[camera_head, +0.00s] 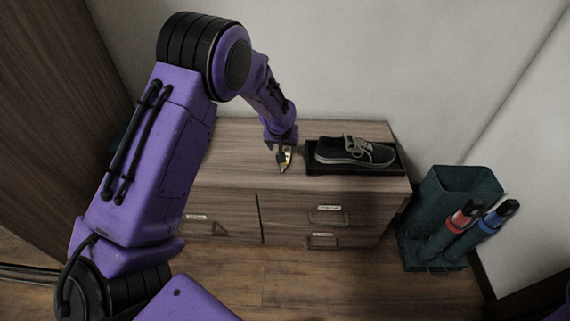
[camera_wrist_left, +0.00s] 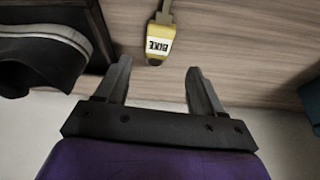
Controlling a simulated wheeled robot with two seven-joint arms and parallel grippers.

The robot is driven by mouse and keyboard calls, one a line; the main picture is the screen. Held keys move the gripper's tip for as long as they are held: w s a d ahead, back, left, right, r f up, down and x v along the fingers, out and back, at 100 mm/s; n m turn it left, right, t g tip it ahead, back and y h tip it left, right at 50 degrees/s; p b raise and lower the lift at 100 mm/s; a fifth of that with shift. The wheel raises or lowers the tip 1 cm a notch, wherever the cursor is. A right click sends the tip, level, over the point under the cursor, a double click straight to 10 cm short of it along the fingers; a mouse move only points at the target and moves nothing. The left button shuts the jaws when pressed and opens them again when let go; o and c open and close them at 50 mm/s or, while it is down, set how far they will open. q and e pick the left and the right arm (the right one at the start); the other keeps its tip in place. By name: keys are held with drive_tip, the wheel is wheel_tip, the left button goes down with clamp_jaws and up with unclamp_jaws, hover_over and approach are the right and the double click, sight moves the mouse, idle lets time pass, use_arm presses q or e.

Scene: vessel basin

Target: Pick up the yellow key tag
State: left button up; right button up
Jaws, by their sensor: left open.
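The yellow key tag (camera_wrist_left: 158,42) lies on the wooden cabinet top, with a white label with dark print. A grey piece runs from its end to the top edge of the left wrist view. My left gripper (camera_wrist_left: 157,75) is open and empty, its two fingers apart on either side of the tag's line, with the tag just beyond the fingertips. In the head view the tag (camera_head: 284,166) shows small beneath my left gripper (camera_head: 281,158), partly hidden by it. My right gripper is not in view.
A dark tray (camera_head: 355,170) holding a grey shoe (camera_head: 352,151) sits just right of the tag. The cabinet (camera_head: 290,217) has drawers with handles. A green bin (camera_head: 457,183) with red- and blue-banded umbrellas stands on the floor at right. The cabinet top left of the tag is clear.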

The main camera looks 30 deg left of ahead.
use_arm(q)
drive_tip(key=b+x, duration=0.1)
drive_tip(key=x, duration=0.4)
drive_tip(key=shift+w+d+f+b, duration=0.1)
drive_tip(key=shift+d+f+b, duration=0.1)
drive_tip(key=shift+f+b, duration=0.2)
drive_tip(key=shift+r, duration=0.15)
drive_tip(key=c, duration=1.1)
drive_tip(key=shift+r, duration=0.1)
